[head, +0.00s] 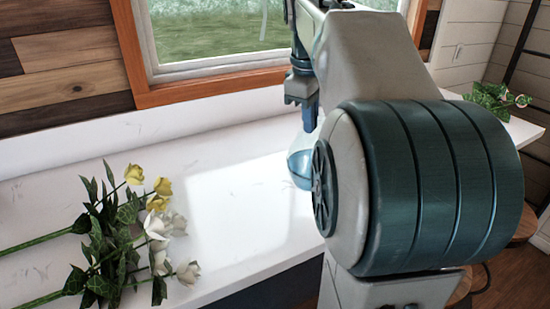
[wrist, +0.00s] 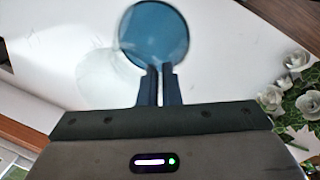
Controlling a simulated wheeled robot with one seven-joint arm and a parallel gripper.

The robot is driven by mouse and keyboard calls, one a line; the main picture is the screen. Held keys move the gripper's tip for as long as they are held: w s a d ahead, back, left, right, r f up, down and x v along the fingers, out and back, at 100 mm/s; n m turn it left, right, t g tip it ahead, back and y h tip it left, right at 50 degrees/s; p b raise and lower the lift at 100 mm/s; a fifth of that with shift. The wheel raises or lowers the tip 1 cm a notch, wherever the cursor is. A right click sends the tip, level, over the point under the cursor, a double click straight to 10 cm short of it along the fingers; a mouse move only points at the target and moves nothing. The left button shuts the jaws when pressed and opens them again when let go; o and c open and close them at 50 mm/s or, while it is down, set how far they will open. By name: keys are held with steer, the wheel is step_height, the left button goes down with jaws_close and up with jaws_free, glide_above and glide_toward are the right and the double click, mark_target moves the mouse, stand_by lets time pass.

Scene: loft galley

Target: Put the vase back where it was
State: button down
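The vase (head: 300,167) is clear glass with a blue lower part. In the head view it is below my gripper (head: 308,112) at the white counter, partly hidden by my arm. In the wrist view the vase (wrist: 155,32) shows as a blue disc, and the two narrow fingers of my gripper (wrist: 161,70) meet its near edge. The fingers are close together with a thin gap, and appear shut on the vase's wall. I cannot tell whether its base touches the counter.
Cut yellow and white flowers (head: 135,235) lie on the counter (head: 225,215) at the left. More white flowers (wrist: 298,95) show at the right of the wrist view. A window (head: 205,35) is behind. The counter between the lying flowers and the vase is clear.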

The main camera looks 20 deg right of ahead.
steer(key=w+a+f+p, duration=0.1)
steer(key=w+a+f, duration=0.3)
steer(key=f, duration=0.4)
steer(key=shift+w+a, duration=0.3)
steer(key=shift+a, duration=0.45)
steer(key=c, duration=1.9)
jaws_free()
steer(key=shift+f, duration=0.15)
steer(key=shift+c, duration=0.2)
steer(key=o, duration=0.3)
steer(key=shift+o, duration=0.2)
